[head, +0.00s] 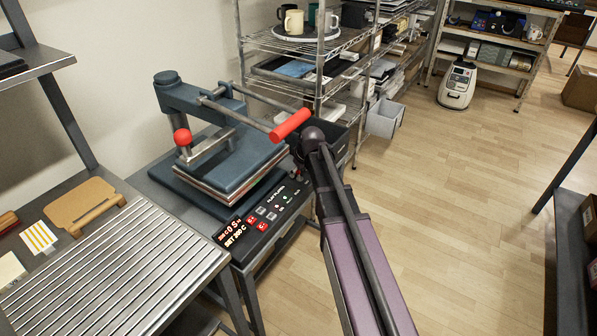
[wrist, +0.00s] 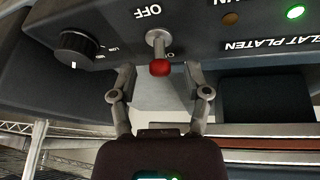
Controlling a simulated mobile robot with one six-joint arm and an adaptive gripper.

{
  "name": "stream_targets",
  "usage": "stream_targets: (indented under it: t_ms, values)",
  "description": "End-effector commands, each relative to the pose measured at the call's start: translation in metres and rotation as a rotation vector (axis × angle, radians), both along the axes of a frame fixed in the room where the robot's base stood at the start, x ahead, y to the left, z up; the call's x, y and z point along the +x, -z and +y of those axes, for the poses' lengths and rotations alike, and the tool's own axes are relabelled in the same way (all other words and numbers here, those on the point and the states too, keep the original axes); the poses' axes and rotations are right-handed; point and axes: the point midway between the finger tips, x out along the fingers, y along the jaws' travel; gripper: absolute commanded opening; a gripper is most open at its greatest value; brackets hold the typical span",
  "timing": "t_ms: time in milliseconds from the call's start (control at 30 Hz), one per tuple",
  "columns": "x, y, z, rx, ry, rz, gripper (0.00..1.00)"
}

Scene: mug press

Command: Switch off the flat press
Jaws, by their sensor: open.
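The flat press (head: 225,165) stands on a bench in the head view, with its long red-gripped handle (head: 290,124) reaching toward me. Its black control panel (head: 265,212) has lit red digits. In the wrist view, a metal toggle switch (wrist: 157,42) with a red tip (wrist: 160,69) sits on the "FLAT PLATEN" panel. The lever points down in the picture, away from the OFF label and over a partly hidden label. My gripper (wrist: 160,75) is open, one finger each side of the red tip, with gaps visible. In the head view the gripper is hidden.
A green lamp (wrist: 295,12) is lit beside an unlit amber lamp (wrist: 230,18). A black knob (wrist: 77,46) is left of the switch. A wire shelf (head: 330,50) stands behind the press. A slatted metal table (head: 120,270) is at left.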

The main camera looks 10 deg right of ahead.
Motion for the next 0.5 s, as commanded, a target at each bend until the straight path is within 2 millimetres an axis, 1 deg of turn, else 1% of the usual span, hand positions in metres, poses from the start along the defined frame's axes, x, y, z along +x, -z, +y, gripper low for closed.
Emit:
stream_targets:
  t_ms: [100,133,167,200,267,300,333,500]
  values:
    - [-0.0001,-0.0002,0.0,0.0,0.0,0.0,0.62]
    - [-0.0001,-0.0002,0.0,0.0,0.0,0.0,0.56]
    - [-0.0001,-0.0002,0.0,0.0,0.0,0.0,0.47]
    - [-0.0001,-0.0002,0.0,0.0,0.0,0.0,0.35]
    - [-0.0001,-0.0002,0.0,0.0,0.0,0.0,0.17]
    - [-0.0001,-0.0002,0.0001,0.0,0.0,0.0,0.06]
    - [-0.0001,-0.0002,0.0001,0.0,0.0,0.0,0.0]
    - [-0.0002,0.0,0.0,0.0,0.0,0.0,0.0]
